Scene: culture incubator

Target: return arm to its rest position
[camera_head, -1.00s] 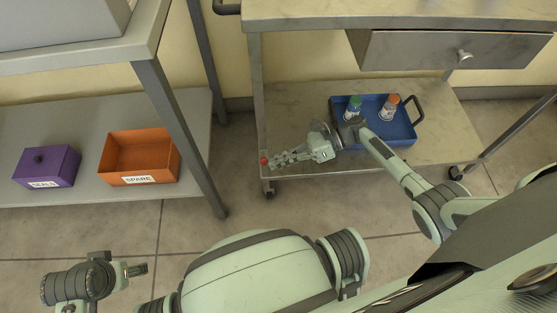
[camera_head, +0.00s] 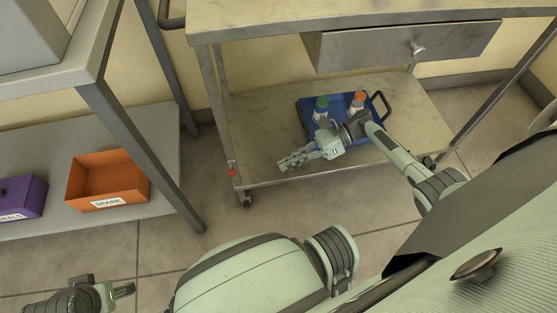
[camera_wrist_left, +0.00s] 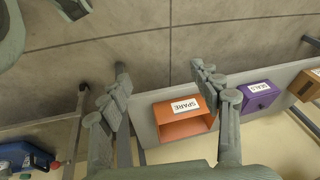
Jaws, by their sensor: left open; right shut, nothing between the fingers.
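My right gripper (camera_head: 284,163) is shut and empty. It hangs over the front edge of the cart's lower shelf, in front of the blue tray (camera_head: 312,133). My right arm comes in from the right and hides part of the tray. My left gripper (camera_head: 128,290) is at the bottom left of the head view, over the floor. In the left wrist view its fingers (camera_wrist_left: 160,72) are spread apart with nothing held between them.
The tray holds a green-capped bottle (camera_head: 321,107) and an orange-capped bottle (camera_head: 357,102). The cart has a drawer (camera_head: 400,45) above. An orange SPARE bin (camera_head: 108,180) and purple SEALS box (camera_head: 22,197) stand on the left lower shelf. Floor (camera_head: 185,255) between is clear.

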